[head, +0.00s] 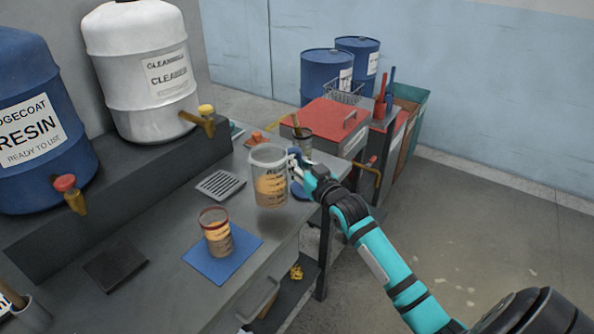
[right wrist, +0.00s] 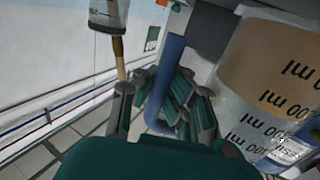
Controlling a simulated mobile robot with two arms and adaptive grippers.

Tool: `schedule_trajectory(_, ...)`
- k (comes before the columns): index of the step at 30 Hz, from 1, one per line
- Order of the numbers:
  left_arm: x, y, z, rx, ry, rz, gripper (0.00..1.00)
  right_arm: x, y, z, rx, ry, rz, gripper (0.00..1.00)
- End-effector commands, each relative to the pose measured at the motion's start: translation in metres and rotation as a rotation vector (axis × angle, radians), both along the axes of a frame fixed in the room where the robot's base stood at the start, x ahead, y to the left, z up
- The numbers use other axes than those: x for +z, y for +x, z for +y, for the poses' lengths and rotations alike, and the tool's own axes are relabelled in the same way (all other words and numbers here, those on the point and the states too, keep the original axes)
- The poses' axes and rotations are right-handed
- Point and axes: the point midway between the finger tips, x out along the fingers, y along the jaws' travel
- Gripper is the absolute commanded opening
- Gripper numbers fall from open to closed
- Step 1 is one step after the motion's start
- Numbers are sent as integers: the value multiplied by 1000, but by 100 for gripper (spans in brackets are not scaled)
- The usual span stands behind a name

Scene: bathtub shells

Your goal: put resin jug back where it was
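The resin jug (head: 270,187), clear with measuring marks and amber liquid, is upright in the head view, with a dark shadow under it; it appears held just above the grey bench. My right gripper (head: 301,168) is at the jug's right side. In the right wrist view the jug (right wrist: 265,85) fills the right side, and its blue handle (right wrist: 165,80) runs between the fingers of my gripper (right wrist: 160,110), which looks shut on it. The exact finger contact is partly hidden. My left gripper is not in view.
A red-rimmed cup (head: 216,236) stands on a blue mat (head: 248,246). A slotted drain plate (head: 220,185) and a dark pad (head: 115,266) lie on the bench. A cup with a brush (head: 303,143) is behind my gripper.

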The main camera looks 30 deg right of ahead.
Motion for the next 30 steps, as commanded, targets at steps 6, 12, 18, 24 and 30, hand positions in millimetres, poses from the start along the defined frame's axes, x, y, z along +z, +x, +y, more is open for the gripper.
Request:
schedule_trajectory(6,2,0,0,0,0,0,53,-8,10,-7,0,3,0,0)
schedule_trajectory(12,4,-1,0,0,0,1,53,-32,9,-7,0,2,-2,0)
schedule_trajectory(18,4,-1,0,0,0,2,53,-35,9,-6,0,2,-4,0)
schedule_trajectory(24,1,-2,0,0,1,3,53,-39,9,-6,0,2,-4,0)
schedule_trajectory(30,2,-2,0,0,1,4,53,-40,9,-6,0,0,1,22)
